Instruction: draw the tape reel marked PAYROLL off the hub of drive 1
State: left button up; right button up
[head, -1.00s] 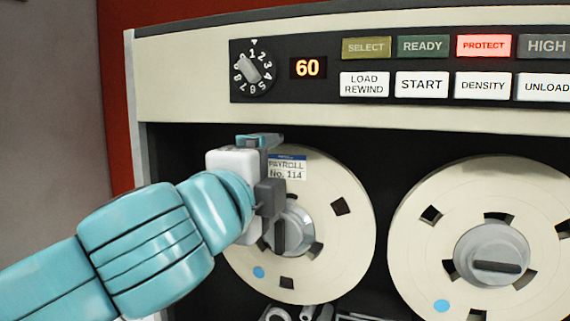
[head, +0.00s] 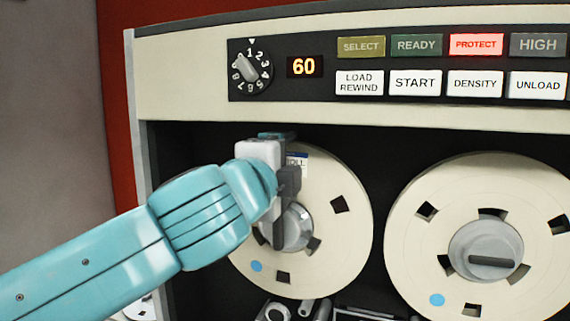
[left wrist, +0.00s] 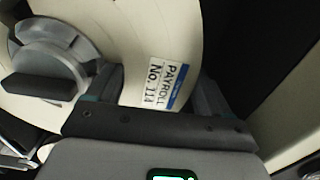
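The cream tape reel (head: 335,240) sits on the left hub of the drive. Its label is mostly hidden by my left gripper (head: 281,162) in the head view; in the left wrist view the label (left wrist: 164,84) reads PAYROLL No. 114. The grey hub (head: 296,228) has a dark bar standing upright; the hub also shows in the left wrist view (left wrist: 55,55). My left gripper (left wrist: 152,92) is open in front of the reel's upper part, one finger near the hub side, the other by the outer rim. I cannot tell whether the fingers touch the reel. My right gripper is not in view.
A second reel (head: 415,240) sits on the right hub (head: 486,250), whose bar lies level. Above is a panel with a numbered dial (head: 249,69), a display (head: 304,66) reading 60, and buttons, PROTECT (head: 476,44) lit red. Rollers (head: 278,311) lie below the left reel.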

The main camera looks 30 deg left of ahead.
pick_arm(q)
jog(key=shift+r, duration=0.2)
jog(key=shift+c, duration=0.8)
jog(key=shift+s+f, duration=0.15)
jog(key=shift+s+d, duration=0.15)
jog(key=shift+s, duration=0.3)
jog(key=shift+s+b, duration=0.1)
jog(key=shift+b, duration=0.2)
jog(key=shift+s+d, duration=0.15)
jog(key=shift+s, duration=0.4)
jog(key=shift+s, duration=0.1)
jog(key=shift+s+d, duration=0.1)
jog(key=shift+s, duration=0.35)
